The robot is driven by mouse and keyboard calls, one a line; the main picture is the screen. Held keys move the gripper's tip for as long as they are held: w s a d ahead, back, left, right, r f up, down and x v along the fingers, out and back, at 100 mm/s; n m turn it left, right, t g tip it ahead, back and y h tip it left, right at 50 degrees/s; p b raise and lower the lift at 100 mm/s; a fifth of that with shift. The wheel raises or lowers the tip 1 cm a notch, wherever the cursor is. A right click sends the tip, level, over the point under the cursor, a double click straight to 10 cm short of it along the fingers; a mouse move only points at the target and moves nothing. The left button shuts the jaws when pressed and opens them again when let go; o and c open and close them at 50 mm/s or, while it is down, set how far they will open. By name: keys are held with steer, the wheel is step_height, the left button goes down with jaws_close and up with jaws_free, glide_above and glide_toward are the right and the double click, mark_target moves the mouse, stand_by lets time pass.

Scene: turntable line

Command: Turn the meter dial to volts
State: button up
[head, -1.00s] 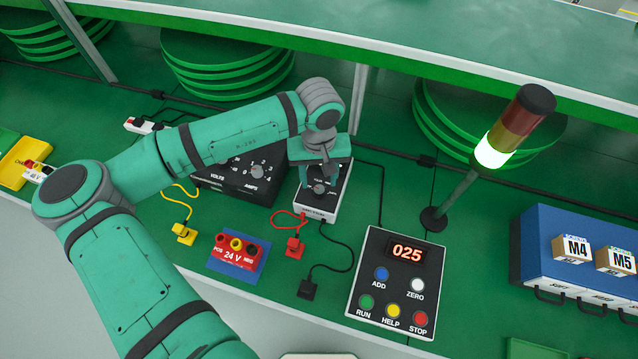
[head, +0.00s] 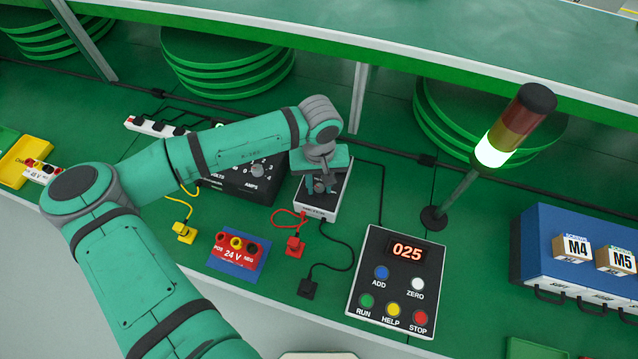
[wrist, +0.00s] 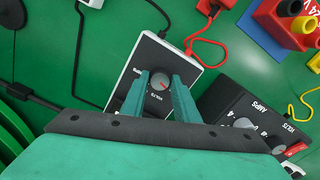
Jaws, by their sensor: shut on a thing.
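The meter (head: 313,211) is a small box with a black face and white sides, standing on the green bench; it also shows in the wrist view (wrist: 134,66). Its round grey dial (wrist: 158,80) has a red mark, with small lettering that looks like VOLTS beside it. My gripper (head: 321,187) is over the meter, pointing down. In the wrist view its two teal fingers (wrist: 160,82) are shut on the dial, one on each side. The fingers and palm hide part of the meter face, so I cannot tell exactly which setting the mark points at.
A black box marked VOLTS and AMPS (head: 262,190) stands just left of the meter. Red and black leads, a red plug (head: 295,246) and a 24 V socket block (head: 236,251) lie in front. A button panel (head: 393,335) and lamp tower (head: 459,190) are to the right.

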steer(key=shift+s+m, duration=0.1)
steer(key=shift+m, duration=0.7)
steer(key=m, duration=0.8)
stand_by(0.4)
steer(key=o, duration=1.1)
steer(key=shift+c, duration=0.2)
